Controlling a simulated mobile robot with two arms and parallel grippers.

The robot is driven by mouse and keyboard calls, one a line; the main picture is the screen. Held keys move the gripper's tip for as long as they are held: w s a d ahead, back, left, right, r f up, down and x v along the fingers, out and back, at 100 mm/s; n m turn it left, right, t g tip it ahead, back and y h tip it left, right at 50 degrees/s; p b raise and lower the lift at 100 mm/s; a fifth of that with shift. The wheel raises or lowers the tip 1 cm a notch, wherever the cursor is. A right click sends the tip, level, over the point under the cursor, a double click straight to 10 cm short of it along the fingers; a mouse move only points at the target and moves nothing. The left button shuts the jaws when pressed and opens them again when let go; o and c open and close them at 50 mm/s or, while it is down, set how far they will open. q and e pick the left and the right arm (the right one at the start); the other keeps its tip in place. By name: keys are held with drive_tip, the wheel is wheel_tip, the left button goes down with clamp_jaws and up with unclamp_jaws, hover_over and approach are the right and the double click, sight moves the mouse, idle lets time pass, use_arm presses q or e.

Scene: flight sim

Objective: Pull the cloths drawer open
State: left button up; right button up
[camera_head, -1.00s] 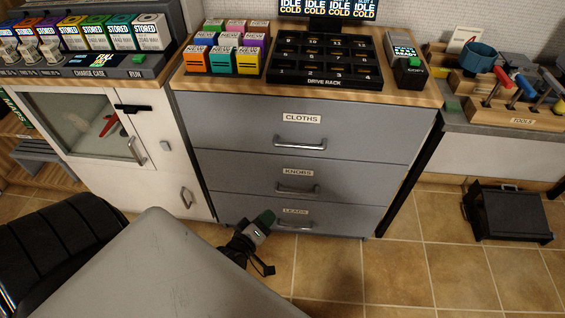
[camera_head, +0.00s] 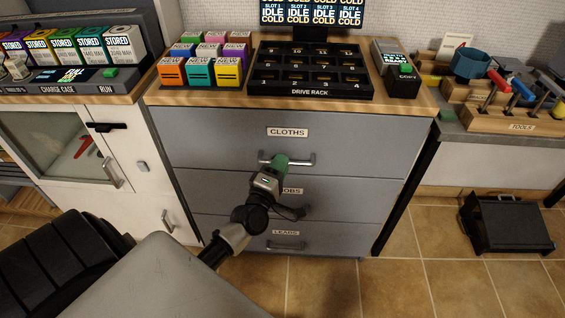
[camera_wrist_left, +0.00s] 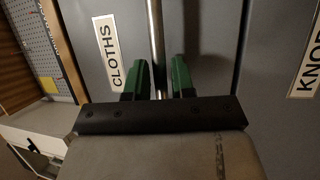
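The cloths drawer (camera_head: 220,140) is the top grey drawer of the cabinet, with a CLOTHS label (camera_head: 287,132) and a metal bar handle (camera_head: 300,161). It looks closed, flush with the front. My left gripper (camera_head: 276,161), with green fingers, is at this handle and hides part of it. In the left wrist view the handle bar (camera_wrist_left: 156,40) runs between the two green fingers (camera_wrist_left: 166,78). The fingers are apart, with a gap visible between the bar and the right finger. My right gripper is not in view.
Below are the knobs drawer (camera_head: 350,190) and the leads drawer (camera_head: 345,235), partly behind my left arm. The drive rack (camera_head: 310,92) and colored boxes stand on the worktop. A white cabinet (camera_head: 145,150) is at left. A black box (camera_head: 505,222) sits on the floor at right.

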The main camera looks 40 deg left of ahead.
use_arm(q)
drive_tip(key=shift+w+a+r, duration=0.1)
drive_tip(key=shift+w, duration=0.5)
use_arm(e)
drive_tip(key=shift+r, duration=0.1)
use_arm(q)
clamp_jaws()
drive_tip(key=shift+s, duration=0.1)
